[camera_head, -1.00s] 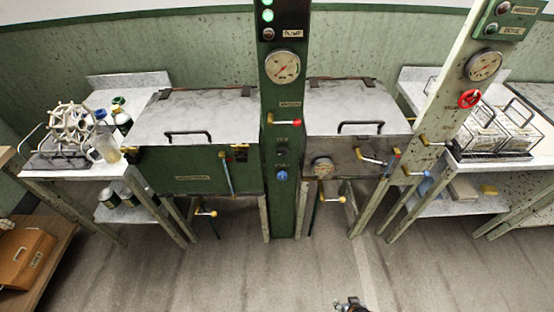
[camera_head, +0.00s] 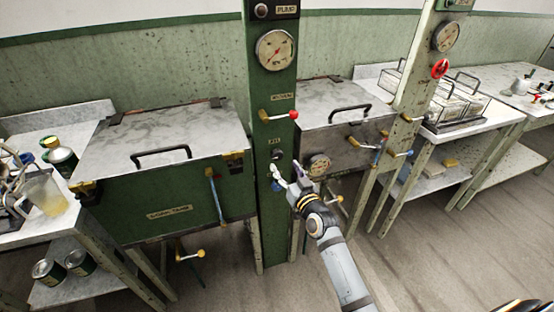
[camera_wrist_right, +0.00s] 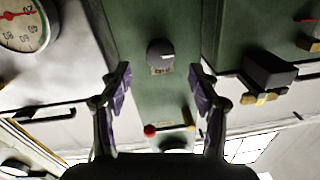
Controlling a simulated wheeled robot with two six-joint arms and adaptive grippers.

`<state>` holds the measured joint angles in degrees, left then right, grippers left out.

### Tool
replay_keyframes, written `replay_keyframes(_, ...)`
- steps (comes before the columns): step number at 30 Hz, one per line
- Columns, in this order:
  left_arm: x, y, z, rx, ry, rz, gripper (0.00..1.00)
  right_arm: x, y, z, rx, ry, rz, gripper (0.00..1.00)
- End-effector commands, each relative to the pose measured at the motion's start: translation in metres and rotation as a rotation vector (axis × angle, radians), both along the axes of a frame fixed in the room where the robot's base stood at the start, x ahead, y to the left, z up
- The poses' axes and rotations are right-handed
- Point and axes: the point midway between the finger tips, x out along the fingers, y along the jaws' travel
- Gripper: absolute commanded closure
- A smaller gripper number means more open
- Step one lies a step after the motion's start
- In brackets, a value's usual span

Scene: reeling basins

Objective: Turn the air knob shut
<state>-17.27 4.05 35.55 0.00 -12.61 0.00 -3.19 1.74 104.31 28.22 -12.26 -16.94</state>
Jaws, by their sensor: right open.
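The air knob (camera_head: 277,155) is a small dark round knob on the green column (camera_head: 268,105), under a small label. In the right wrist view the dark knob (camera_wrist_right: 160,52) shows upside down, ahead of and between the two fingers. My right gripper (camera_head: 287,174) is in front of the column, just below and right of the knob in the head view. Its fingers are spread wide and empty in the right wrist view (camera_wrist_right: 160,85), and neither touches the knob. My left gripper is not in view.
A red-tipped lever (camera_head: 280,116) sticks out of the column above the knob, and a blue knob (camera_head: 278,186) sits below it. A gauge (camera_head: 319,165) is on the grey basin at right. The green basin (camera_head: 170,200) stands at left.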

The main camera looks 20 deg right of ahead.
Motion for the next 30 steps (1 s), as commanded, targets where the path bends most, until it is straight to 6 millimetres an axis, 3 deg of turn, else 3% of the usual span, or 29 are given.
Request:
replay_keyframes(3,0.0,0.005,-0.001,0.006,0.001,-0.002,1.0,0.027,0.003,0.0,0.001,-0.001,0.0,0.38)
replay_keyframes(9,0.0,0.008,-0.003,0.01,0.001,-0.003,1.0,0.055,0.006,-0.001,0.0,0.001,0.0,0.38)
replay_keyframes(20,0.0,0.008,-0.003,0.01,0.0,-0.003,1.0,0.062,0.006,-0.001,0.0,0.002,0.0,0.38)
replay_keyframes(30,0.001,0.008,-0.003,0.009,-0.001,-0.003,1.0,0.061,0.006,-0.001,0.0,0.002,0.0,0.85)
